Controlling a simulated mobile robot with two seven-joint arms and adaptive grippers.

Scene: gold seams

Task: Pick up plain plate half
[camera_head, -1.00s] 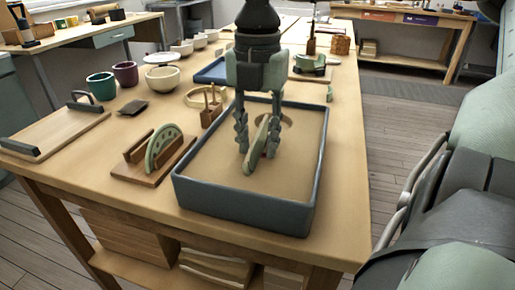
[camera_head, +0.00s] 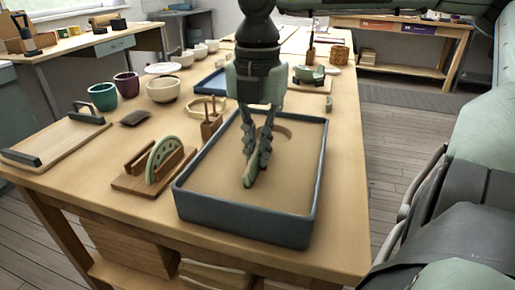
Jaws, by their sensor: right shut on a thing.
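The plain plate half (camera_head: 249,180) is a pale green piece seen nearly edge-on, upright in the grey-blue tray (camera_head: 245,232) of sand. My right gripper (camera_head: 256,155) reaches straight down over the tray and is shut on the plate half. Its fingers hide most of the piece. I cannot tell whether the lower edge still touches the sand. Another pale green plate half with dark marks (camera_head: 163,158) stands in a wooden rack (camera_head: 135,185) left of the tray. My left gripper is not in view.
A small wooden stand (camera_head: 211,125) is close behind the tray's left side. A wooden tray with dark handles (camera_head: 50,142), a green cup (camera_head: 103,97), a maroon cup (camera_head: 127,86) and a cream bowl (camera_head: 163,89) stand to the left.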

